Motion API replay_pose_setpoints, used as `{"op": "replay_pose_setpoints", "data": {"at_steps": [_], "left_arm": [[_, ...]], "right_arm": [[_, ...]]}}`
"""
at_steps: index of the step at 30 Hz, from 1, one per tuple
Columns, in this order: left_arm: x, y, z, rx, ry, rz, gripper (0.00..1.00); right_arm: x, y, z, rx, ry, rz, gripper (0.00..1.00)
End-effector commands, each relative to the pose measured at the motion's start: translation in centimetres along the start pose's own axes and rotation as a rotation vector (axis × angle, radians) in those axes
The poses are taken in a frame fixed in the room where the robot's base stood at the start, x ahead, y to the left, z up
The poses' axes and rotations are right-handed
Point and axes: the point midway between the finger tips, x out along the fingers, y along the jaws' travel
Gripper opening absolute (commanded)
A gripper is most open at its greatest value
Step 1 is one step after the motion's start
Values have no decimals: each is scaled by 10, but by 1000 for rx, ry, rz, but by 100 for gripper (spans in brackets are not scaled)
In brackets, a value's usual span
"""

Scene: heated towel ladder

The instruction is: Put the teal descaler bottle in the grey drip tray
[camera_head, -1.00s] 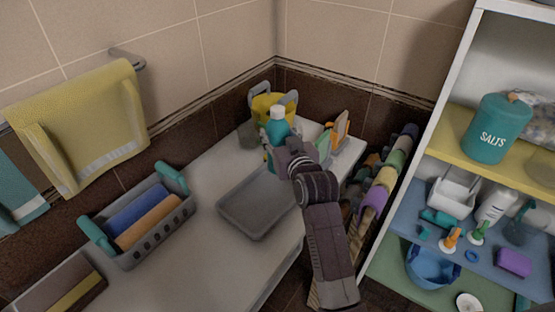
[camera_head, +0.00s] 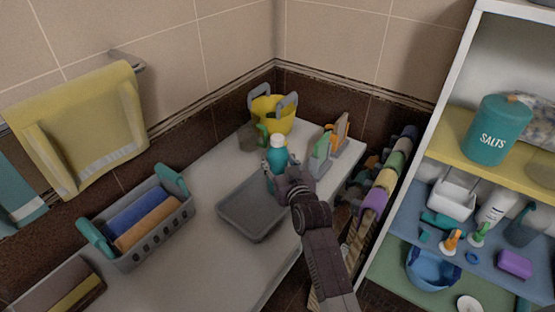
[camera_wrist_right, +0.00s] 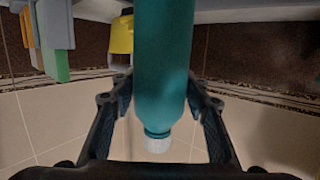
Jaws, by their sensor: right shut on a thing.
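The teal descaler bottle (camera_head: 277,155) with a white cap stands roughly upright in my right gripper (camera_head: 277,178), at the far end of the grey drip tray (camera_head: 229,219). In the right wrist view the bottle (camera_wrist_right: 163,70) fills the space between the two fingers of my right gripper (camera_wrist_right: 165,115), which is shut on it. The bottle's base is partly hidden by the gripper, so I cannot tell whether it touches the tray. The tray looks empty on the white counter. My left gripper is not in view.
A yellow bucket (camera_head: 272,115) stands behind the bottle in the corner. Upright green and orange items (camera_head: 330,148) stand to its right. A grey basket (camera_head: 150,245) with rolled towels sits at left. A shelf unit (camera_head: 400,215) stands at right, beside a rack of rolled cloths (camera_head: 378,190).

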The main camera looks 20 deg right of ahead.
Motion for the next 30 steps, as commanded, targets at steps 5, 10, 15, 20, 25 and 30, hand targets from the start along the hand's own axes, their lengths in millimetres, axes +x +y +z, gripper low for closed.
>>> {"op": "replay_pose_setpoints", "data": {"at_steps": [5,10,15,20,25,30], "left_arm": [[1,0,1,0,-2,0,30],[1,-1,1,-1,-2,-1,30],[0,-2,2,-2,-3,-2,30],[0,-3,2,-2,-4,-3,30],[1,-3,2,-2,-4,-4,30],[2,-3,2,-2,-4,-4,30]], "right_arm": [[0,0,2,0,-1,0,56],[0,0,2,0,-1,0,60],[0,0,0,0,-1,0,60],[-12,0,0,-1,-2,0,60],[-42,0,0,-1,-2,0,60],[-77,0,0,-1,-2,0,60]]}}
